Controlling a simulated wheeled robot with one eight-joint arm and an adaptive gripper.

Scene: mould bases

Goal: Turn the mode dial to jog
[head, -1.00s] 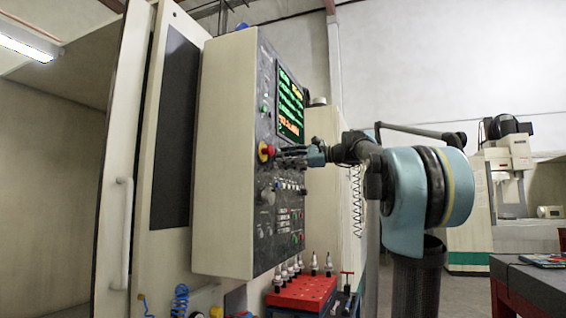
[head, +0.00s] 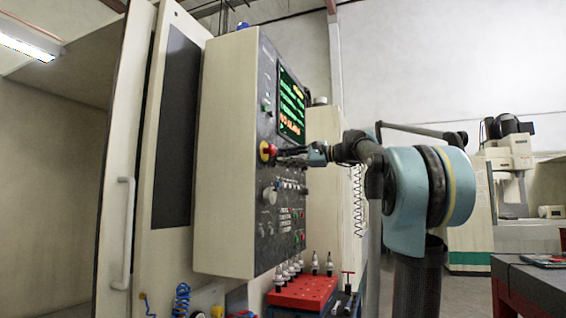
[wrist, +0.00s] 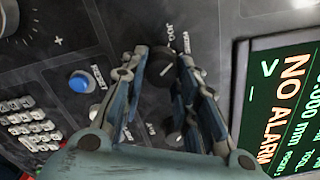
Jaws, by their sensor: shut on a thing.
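The mode dial (wrist: 160,70) is a small round black knob on the dark control panel, in the middle of the wrist view. A JOG label (wrist: 170,32) stands just above it, with another label to its right. My gripper (wrist: 159,72) has its fingers around the dial, one on each side, shut on it. I cannot tell clearly where the dial's pointer stands. In the head view my gripper (head: 283,153) reaches the panel from the right, and the dial is hidden there.
A green-lettered screen (head: 291,103) sits above my gripper; in the wrist view the screen (wrist: 285,100) reads NO ALARM. A red emergency stop (head: 266,151) is close left of my fingers. A blue button (wrist: 82,82) and keys lie nearby. Tool holders stand on a red rack (head: 300,292) below.

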